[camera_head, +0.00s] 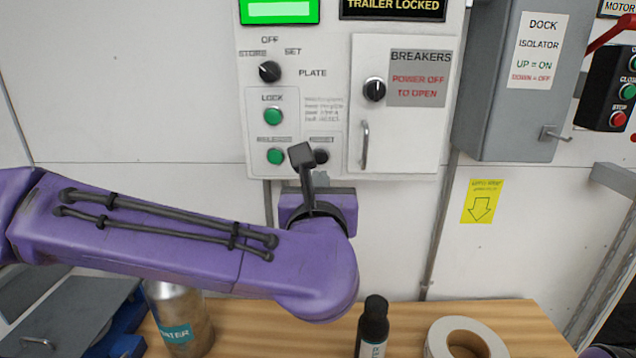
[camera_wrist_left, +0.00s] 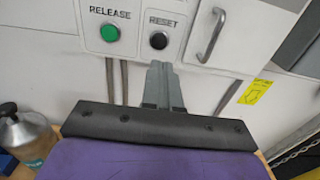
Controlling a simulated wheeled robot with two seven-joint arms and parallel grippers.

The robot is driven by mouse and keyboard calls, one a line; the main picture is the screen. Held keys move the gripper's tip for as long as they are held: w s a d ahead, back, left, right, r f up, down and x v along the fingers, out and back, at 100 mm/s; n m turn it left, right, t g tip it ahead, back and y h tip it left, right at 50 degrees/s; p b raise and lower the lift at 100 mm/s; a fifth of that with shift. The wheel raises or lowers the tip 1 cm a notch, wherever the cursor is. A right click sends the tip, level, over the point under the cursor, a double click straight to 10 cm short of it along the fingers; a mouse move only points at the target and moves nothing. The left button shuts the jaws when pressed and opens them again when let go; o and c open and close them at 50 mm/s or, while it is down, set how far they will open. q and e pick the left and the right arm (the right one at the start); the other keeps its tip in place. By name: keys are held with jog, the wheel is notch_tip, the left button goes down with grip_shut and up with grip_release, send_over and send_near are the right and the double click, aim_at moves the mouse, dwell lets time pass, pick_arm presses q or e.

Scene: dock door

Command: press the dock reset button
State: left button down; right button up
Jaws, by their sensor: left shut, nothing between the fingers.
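The black RESET button (camera_head: 321,156) sits at the lower right of the dock panel's button area. In the left wrist view the same button (camera_wrist_left: 158,41) shows under its RESET label. My left gripper (camera_head: 320,177) is shut and empty; its grey fingers point up toward the panel. In the left wrist view the fingertips (camera_wrist_left: 160,66) show just below the button, with a small gap in the picture. How far they are from the panel face I cannot tell. A dark stalk of my wrist partly covers the label area beside the button. My right gripper is not in view.
A green RELEASE button (camera_wrist_left: 109,33) is just left of RESET, and a green LOCK button (camera_head: 273,116) above. The breaker door with its handle (camera_head: 365,145) is to the right. Below are a wooden bench (camera_head: 260,325), metal bottle (camera_head: 180,318), black bottle (camera_head: 373,325) and tape roll (camera_head: 465,330).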

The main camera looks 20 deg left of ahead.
pick_arm(q)
jog(key=v, duration=0.3)
jog(key=shift+b, duration=0.3)
